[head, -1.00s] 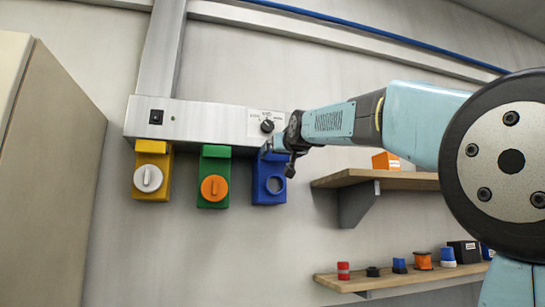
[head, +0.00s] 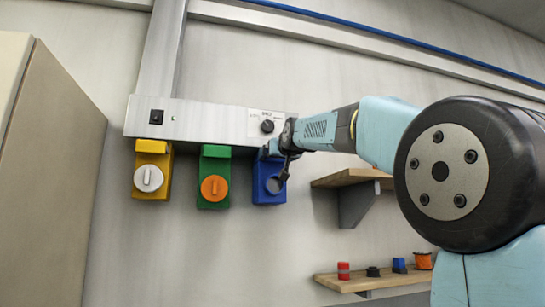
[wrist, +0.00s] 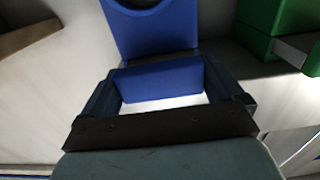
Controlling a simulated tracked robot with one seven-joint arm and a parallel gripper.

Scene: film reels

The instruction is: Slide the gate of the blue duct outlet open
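The blue duct outlet (head: 269,191) hangs from the grey duct box at the right end of the row. It has a block-like top piece and a round port on its front; a grey disc fills part of the port. My gripper (head: 278,164) is at its top right side in the head view. In the wrist view my gripper (wrist: 163,84) has its fingers wide apart, one on each side of a blue block (wrist: 158,82) of the outlet. Whether the fingers touch the block cannot be told. The outlet's body (wrist: 155,30) lies beyond it.
A green outlet (head: 214,190) with an orange knob and a yellow outlet (head: 152,182) with a white knob hang to the left. A dial (head: 267,126) sits just above the blue outlet. Wooden shelves (head: 350,178) are on the right; a tall cabinet (head: 50,180) is far left.

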